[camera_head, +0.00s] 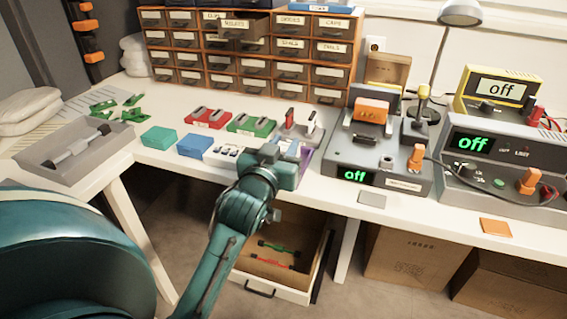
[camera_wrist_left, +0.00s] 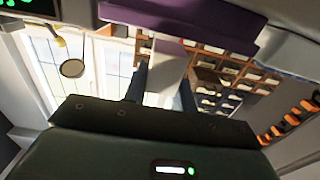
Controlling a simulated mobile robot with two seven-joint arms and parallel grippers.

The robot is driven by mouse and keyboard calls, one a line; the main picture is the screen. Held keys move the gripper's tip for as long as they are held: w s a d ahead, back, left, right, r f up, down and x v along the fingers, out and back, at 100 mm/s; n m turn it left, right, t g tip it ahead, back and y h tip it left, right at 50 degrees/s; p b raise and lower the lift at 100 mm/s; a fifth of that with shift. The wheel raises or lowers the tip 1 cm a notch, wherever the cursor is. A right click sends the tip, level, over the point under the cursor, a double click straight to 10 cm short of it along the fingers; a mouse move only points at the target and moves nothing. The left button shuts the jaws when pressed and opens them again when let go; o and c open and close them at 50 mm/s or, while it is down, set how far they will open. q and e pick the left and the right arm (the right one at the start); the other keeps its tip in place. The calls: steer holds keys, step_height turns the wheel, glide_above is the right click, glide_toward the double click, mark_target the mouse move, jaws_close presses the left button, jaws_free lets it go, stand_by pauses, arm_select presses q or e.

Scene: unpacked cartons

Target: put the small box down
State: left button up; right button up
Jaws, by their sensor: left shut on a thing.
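My left gripper (camera_head: 282,165) is over the front edge of the white table (camera_head: 345,190), at its middle. In the left wrist view its two dark fingers (camera_wrist_left: 162,84) stand on either side of a pale thing, the small box (camera_wrist_left: 169,60), and are shut on it. The gripper hides most of the box in the head view, so I cannot tell whether it touches the table. A purple piece (camera_wrist_left: 185,22) shows beyond the fingers in the wrist view; I cannot tell whether it belongs to the box. My right gripper is out of view.
Teal (camera_head: 159,138) and blue (camera_head: 194,146) boxes lie left of the gripper. Red (camera_head: 207,117) and green (camera_head: 250,125) trays stand behind. A grey device (camera_head: 378,172) stands close on the right. An open drawer (camera_head: 272,280) is below. A grey bin (camera_head: 72,155) is far left.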

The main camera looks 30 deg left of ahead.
arm_select(q)
steer(key=shift+f, duration=1.5)
steer(key=shift+f, duration=0.15)
steer(key=o, duration=1)
steer(key=shift+f, duration=0.1)
